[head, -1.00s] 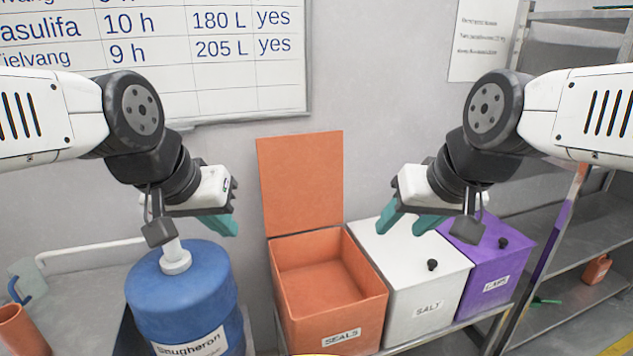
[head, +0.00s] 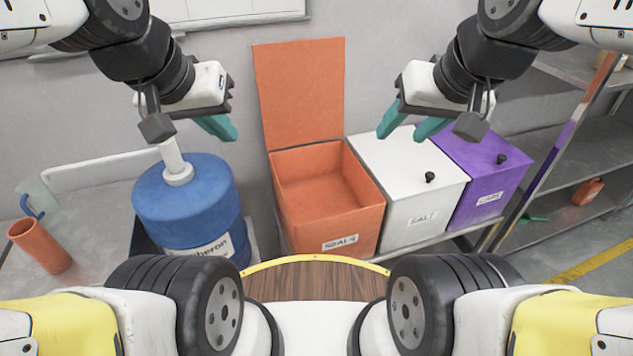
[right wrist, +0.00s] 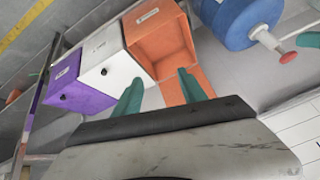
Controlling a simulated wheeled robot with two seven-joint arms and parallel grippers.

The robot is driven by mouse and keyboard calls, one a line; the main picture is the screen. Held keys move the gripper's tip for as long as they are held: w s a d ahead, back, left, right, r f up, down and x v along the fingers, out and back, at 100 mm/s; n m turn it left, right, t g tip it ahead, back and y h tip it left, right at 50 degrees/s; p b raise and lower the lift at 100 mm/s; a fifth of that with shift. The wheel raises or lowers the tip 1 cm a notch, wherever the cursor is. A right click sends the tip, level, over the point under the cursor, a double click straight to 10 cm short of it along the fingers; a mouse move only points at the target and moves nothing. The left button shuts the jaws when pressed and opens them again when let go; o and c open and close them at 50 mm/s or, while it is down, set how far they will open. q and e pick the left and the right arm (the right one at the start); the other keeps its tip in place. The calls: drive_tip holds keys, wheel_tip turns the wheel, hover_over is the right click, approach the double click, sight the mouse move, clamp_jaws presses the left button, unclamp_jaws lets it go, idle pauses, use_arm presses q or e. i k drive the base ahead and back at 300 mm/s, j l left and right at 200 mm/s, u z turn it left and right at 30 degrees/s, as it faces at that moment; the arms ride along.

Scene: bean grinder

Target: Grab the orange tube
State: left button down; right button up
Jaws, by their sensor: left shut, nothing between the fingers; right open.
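The orange tube (head: 40,246) stands slightly tilted on the grey counter at the far left of the head view. It is left of the blue container. My left gripper (head: 222,128) is shut and empty, in the air above and right of the blue container, well apart from the tube. My right gripper (head: 402,128) is open and empty, in the air in front of the white box. Its teal fingers also show in the right wrist view (right wrist: 165,92), with the boxes beyond them. The tube is not visible in the right wrist view.
A blue container (head: 187,205) with a white spout stands between the tube and an open orange box (head: 330,225). A white box (head: 420,185) and a purple box (head: 485,185) stand to the right. A clear jug (head: 38,195) with a blue handle stands behind the tube.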

sight(28, 233)
drive_tip(key=u, duration=2.15)
drive_tip(key=i+j+u, duration=0.2)
drive_tip(key=i+j, duration=0.3)
